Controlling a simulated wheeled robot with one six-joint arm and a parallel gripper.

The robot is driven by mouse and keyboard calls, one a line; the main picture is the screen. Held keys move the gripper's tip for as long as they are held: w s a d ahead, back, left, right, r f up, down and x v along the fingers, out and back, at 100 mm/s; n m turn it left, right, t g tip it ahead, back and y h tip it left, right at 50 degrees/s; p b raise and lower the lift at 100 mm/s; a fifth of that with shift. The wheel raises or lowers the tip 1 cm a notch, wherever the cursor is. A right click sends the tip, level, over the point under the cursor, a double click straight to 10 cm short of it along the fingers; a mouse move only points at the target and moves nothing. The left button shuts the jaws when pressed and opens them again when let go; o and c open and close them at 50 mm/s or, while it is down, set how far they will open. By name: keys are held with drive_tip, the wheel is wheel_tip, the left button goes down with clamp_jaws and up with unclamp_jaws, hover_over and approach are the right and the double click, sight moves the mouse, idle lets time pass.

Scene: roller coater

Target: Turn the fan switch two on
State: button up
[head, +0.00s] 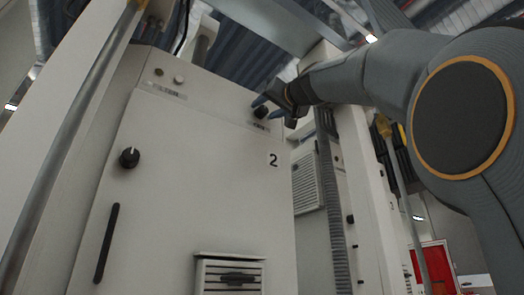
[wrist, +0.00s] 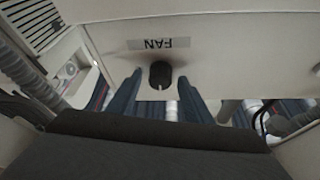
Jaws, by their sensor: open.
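The fan switch (wrist: 160,75) is a round black knob with a light pointer mark. In the wrist view it sits beside the FAN label (wrist: 159,44), which appears upside down. In the head view the knob (head: 261,112) is at the top right of the cabinet marked 2 (head: 225,185), partly hidden by a finger. My gripper (wrist: 160,95) is open, with one blue finger on each side of the knob. A gap shows between the knob and each finger in the wrist view. I cannot tell whether the fingertips reach past the knob.
Another black knob (head: 129,157) and a long black handle (head: 107,243) are on the cabinet's left side. A vent (head: 230,275) sticks out low on the door. Beams and a corrugated conduit (head: 333,200) stand right of the cabinet.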

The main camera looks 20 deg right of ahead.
drive_tip(key=shift+w+r, duration=0.1)
drive_tip(key=shift+w, duration=0.1)
drive_tip(key=c, duration=0.9)
drive_tip(key=shift+a, duration=0.15)
drive_tip(key=shift+c, duration=0.8)
